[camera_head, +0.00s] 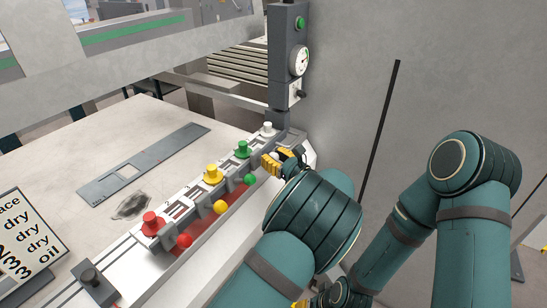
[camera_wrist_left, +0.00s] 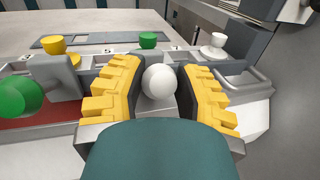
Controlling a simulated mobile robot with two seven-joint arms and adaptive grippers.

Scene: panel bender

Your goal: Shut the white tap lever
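The white tap lever ends in a round white ball (camera_wrist_left: 159,82), which in the left wrist view stands between the two yellow fingers of my left gripper (camera_wrist_left: 160,78). The fingers are spread on either side of the ball, with a narrow gap at the right. In the head view my left gripper (camera_head: 279,160) is at the far end of the tap row, and the ball is mostly hidden by it. A white cap (camera_head: 267,129) stands just behind. Only a yellow bit of my right gripper (camera_head: 299,303) shows at the bottom edge, too little to read.
Green (camera_head: 250,179), yellow (camera_head: 221,207) and red (camera_head: 185,241) lever balls line the same row, the green one nearest my left gripper. A grey post with a gauge (camera_head: 299,61) rises behind. A grey wall stands at the right.

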